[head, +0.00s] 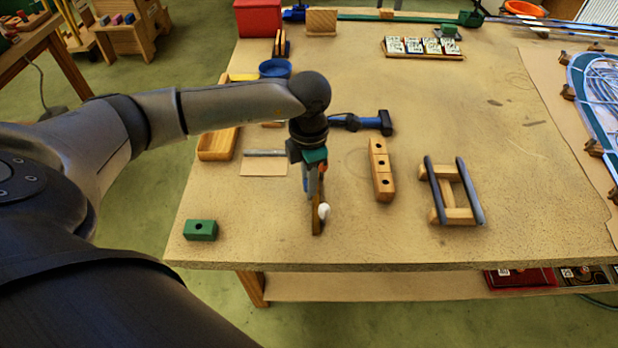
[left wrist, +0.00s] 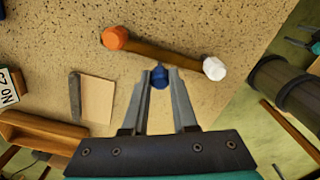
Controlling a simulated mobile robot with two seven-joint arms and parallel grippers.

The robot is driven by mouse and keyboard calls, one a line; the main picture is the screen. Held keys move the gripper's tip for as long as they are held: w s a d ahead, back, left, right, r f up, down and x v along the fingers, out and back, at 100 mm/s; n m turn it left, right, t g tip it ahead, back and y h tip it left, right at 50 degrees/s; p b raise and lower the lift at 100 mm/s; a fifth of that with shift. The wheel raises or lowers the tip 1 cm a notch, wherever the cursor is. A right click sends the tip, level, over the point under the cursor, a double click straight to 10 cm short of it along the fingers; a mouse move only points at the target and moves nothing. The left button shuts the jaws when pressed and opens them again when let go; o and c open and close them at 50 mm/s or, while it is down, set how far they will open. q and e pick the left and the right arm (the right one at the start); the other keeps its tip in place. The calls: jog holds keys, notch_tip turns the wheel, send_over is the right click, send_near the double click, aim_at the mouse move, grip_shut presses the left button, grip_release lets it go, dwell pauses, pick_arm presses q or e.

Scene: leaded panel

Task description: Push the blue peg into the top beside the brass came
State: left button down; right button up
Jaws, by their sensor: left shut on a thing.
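My left gripper (head: 311,192) is over the front middle of the workbench, pointing down. In the left wrist view its fingers are shut on the blue peg (left wrist: 158,76), which shows as a small dark blue piece between the fingertips. In the head view the fingers mostly hide the peg. A strip of metal (head: 265,152) lies beside a tan card left of the gripper; it looks grey, and I cannot tell whether it is the brass came. My right gripper is not in view.
A mallet (left wrist: 165,50) with orange and white ends lies just by the gripper. A holed wooden block (head: 381,170), a rack with dark rails (head: 453,190) and a green holed block (head: 200,230) stand nearby. The leaded panel (head: 603,85) is at the right edge. The bench's right middle is clear.

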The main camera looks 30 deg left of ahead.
pick_arm(q)
jog(key=shift+s+f, duration=0.1)
jog(key=shift+f, duration=0.15)
jog(key=c, duration=1.2)
grip_release()
jog(key=o, duration=0.6)
jog(key=shift+r, duration=0.15)
notch_tip(320, 180, up, 15)
